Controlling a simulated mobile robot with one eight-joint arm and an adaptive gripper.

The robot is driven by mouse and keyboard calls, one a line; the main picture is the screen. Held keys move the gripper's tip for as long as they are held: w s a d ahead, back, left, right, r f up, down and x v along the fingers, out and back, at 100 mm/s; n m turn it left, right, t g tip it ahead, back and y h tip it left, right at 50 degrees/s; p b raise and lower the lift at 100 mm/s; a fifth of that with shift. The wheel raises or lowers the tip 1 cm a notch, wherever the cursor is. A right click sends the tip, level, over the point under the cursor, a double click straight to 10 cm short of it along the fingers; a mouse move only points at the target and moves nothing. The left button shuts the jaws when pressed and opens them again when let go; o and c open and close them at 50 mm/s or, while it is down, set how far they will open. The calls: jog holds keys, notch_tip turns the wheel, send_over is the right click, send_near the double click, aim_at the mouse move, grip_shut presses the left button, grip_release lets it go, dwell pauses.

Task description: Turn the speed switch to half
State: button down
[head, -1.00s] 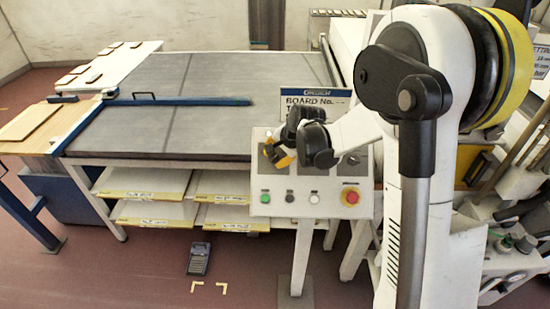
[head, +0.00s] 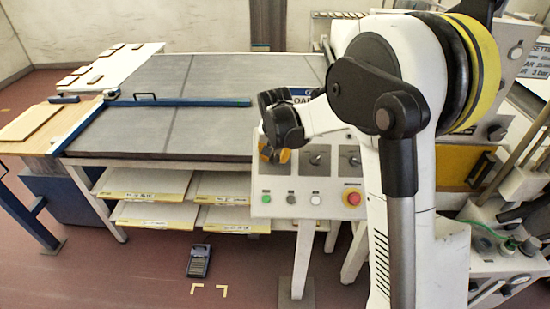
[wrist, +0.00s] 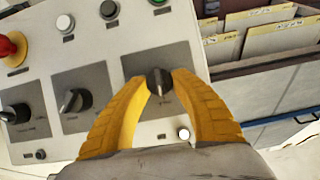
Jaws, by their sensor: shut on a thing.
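A grey control panel (head: 330,197) on a pedestal carries three rotary switches in a row. My gripper (head: 274,154) is at the leftmost one in the head view and hides it there. In the wrist view my yellow fingers (wrist: 160,90) are shut on this black rotary switch (wrist: 160,80), one on each side. The middle switch (wrist: 72,102) and the far switch (wrist: 15,113) stand free, and they also show in the head view. The small labels are too blurred to read, so I cannot tell which switch is marked speed.
Below the switches are a green button (head: 265,198), a dark button, a white button (head: 315,198) and a red mushroom button (head: 352,198) on yellow. The large grey table (head: 220,100) stands behind the panel. Shelves with boards (head: 155,213) lie under it.

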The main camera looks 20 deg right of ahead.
dwell(0.4)
jog(key=c, duration=1)
grip_release()
jog(key=v, duration=1.2)
jog(key=shift+a, duration=0.1)
jog(key=s+f+n+t+b, duration=0.1)
jog(key=s+f+b, duration=0.2)
jog(key=s, duration=0.5)
jog(key=s+f+n+t+b, duration=0.1)
jog(key=s+f+b, duration=0.3)
jog(key=s, duration=0.5)
jog(key=s+d+f+n+t+y+b, duration=0.1)
jog(key=s+f+b, duration=0.3)
jog(key=s, duration=0.5)
jog(key=shift+s+n+t, duration=0.25)
jog(key=shift+n+t, duration=0.05)
jog(key=shift+n, duration=0.2)
